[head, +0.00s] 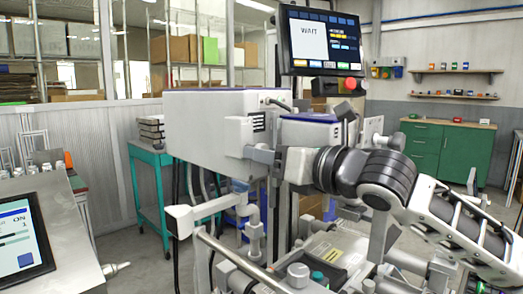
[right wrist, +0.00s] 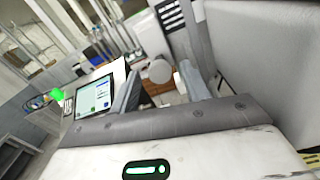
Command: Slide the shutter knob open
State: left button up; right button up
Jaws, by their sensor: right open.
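A pale grey machine housing (head: 205,120) stands in the middle of the head view, with a dark slotted patch on its right end. My right gripper (head: 262,157) is at that end, its arm coming in from the right. In the right wrist view my right gripper (right wrist: 162,92) is open. A round grey knob (right wrist: 160,71) shows between its two fingers, apart from them as far as I can tell. This looks like the shutter knob. My left gripper is not in view.
A screen (head: 323,44) reading "WAIT" stands above the machine, with a red button (head: 350,83) below it. A tablet (head: 22,240) reading "ON 1" is on the metal counter (head: 70,235) at left. Pipes and rails (head: 215,245) fill the space below the housing.

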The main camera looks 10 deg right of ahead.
jog(key=shift+x, duration=1.05)
